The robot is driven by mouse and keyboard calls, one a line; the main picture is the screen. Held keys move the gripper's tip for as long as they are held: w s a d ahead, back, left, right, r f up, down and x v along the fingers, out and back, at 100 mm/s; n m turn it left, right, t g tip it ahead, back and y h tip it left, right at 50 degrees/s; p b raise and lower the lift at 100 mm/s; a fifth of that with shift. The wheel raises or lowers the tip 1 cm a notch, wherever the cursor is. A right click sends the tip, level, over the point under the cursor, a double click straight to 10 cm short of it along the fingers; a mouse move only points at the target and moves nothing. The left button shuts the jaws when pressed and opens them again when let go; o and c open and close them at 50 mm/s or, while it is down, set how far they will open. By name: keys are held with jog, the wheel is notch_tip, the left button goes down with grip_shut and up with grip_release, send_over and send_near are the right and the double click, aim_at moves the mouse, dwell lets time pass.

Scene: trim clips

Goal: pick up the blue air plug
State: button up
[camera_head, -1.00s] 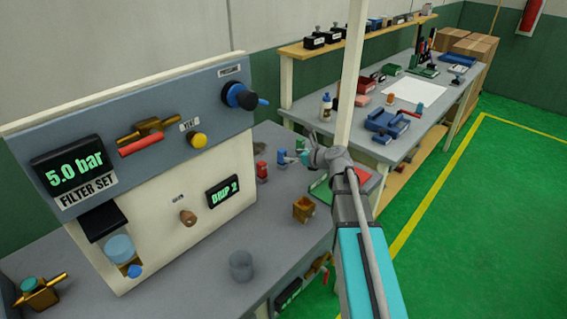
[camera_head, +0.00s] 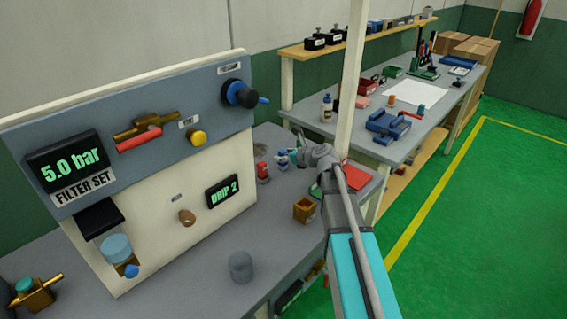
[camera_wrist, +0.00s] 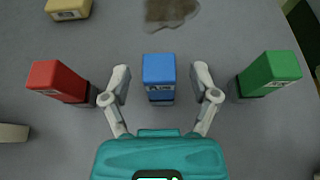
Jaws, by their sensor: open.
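The blue air plug (camera_wrist: 159,72) stands on the grey bench top, in the middle of the wrist view. My gripper (camera_wrist: 160,80) is open, with one finger to each side of the blue plug and a gap on both sides. In the head view the blue plug (camera_head: 282,159) is small and partly hidden by my gripper (camera_head: 293,157). A red plug (camera_wrist: 60,81) stands to the left of my fingers and a green plug (camera_wrist: 269,74) to the right. The red plug also shows in the head view (camera_head: 262,171).
A yellow block (camera_wrist: 69,8) lies at the upper left of the wrist view, and a dark stain (camera_wrist: 172,11) marks the bench beyond the blue plug. In the head view, a brown open box (camera_head: 305,210) and a grey cup (camera_head: 241,266) stand nearer on the bench.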

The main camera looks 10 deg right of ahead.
jog(key=shift+w+a+f, duration=0.2)
jog(key=shift+w+a, duration=0.05)
jog(key=shift+w, duration=0.05)
dwell(0.4)
grip_shut()
